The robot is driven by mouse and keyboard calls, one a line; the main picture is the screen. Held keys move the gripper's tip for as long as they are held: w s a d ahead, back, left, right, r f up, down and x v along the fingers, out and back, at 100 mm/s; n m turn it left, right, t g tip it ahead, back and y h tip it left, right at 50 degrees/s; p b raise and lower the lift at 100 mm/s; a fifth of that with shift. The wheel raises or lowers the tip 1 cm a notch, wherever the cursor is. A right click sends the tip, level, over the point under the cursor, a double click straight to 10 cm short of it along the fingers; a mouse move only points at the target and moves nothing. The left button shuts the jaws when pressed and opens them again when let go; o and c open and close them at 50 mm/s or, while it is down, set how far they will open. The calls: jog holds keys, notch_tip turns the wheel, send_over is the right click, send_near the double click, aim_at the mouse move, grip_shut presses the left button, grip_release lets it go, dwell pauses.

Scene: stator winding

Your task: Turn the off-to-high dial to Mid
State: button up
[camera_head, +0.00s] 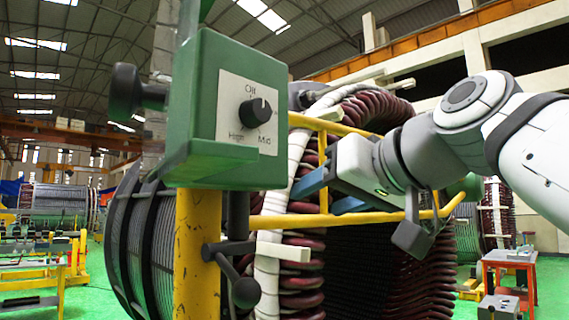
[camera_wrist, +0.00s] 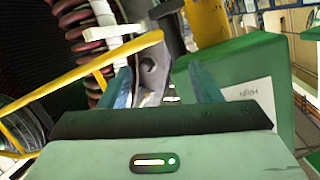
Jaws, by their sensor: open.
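The off-to-high dial (camera_head: 258,113) is a black round knob on a white plate (camera_head: 232,105) on the front of a green box (camera_head: 205,70). The plate reads Off at the top, High at lower left and Mid at lower right. A small light mark on the knob seems to point up and slightly right. My gripper (camera_head: 312,198) is open and empty, with blue fingers, right of and below the dial and apart from it. In the wrist view, the fingers (camera_wrist: 162,82) are spread, with a green box (camera_wrist: 245,75) at right; the knob is not visible there.
A yellow post (camera_head: 197,250) carries the box, and yellow rails (camera_head: 335,221) run behind my gripper. A large stator with dark red coils (camera_head: 375,115) stands close behind. A black knob (camera_head: 125,92) juts from the box's left side. Space right of the dial plate looks open.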

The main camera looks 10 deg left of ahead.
aim_at(264, 110)
jog(key=s+a+r+n+y, duration=0.1)
jog(key=s+r+n+y, duration=0.15)
jog(key=r, duration=0.35)
jog(key=s+a+r+n+y, duration=0.1)
jog(key=s+a+r+y, duration=0.1)
jog(key=s+r, duration=0.3)
jog(key=shift+m+h, duration=0.25)
jog(key=x, duration=0.2)
jog(key=p+x, duration=0.1)
jog(key=x, duration=0.2)
jog(key=r+p+x, duration=0.1)
jog(key=x, duration=0.2)
jog(key=shift+w+d+r, duration=0.1)
jog(key=shift+w+d, duration=0.25)
jog(key=shift+w, duration=0.05)
jog(key=shift+c, duration=0.3)
jog(key=c, duration=0.9)
jog(key=shift+w, duration=0.15)
